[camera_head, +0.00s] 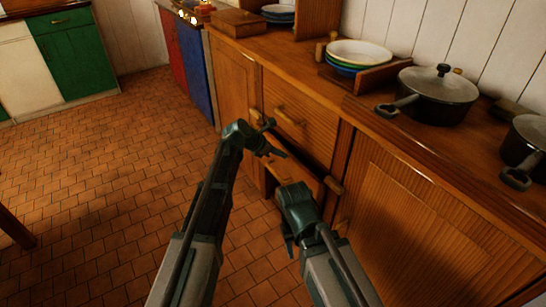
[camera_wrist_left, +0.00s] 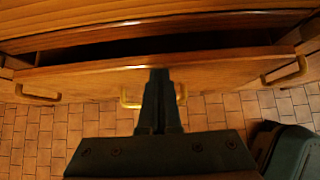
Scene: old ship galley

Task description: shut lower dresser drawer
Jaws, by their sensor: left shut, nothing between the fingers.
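The lower dresser drawer (camera_head: 311,181) stands partly open below the closed upper drawer. In the left wrist view its wooden front (camera_wrist_left: 95,80) spans the picture, with a dark gap behind its top edge and a brass handle (camera_wrist_left: 130,98) on its face. My left gripper (camera_head: 281,154) is shut and empty at the drawer front; its fingertips (camera_wrist_left: 160,74) overlap the front's upper part, and I cannot tell whether they touch it. My right gripper (camera_head: 289,243) hangs low in front of the dresser, pointing down; its jaw state is unclear.
The upper drawer (camera_head: 303,128) has a brass handle. Cupboard doors flank the drawers. The dresser top (camera_head: 330,82) carries stacked plates (camera_head: 359,53), a lidded pot (camera_head: 440,95) and a second pot (camera_head: 525,145). The tiled floor (camera_head: 110,190) at left is clear.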

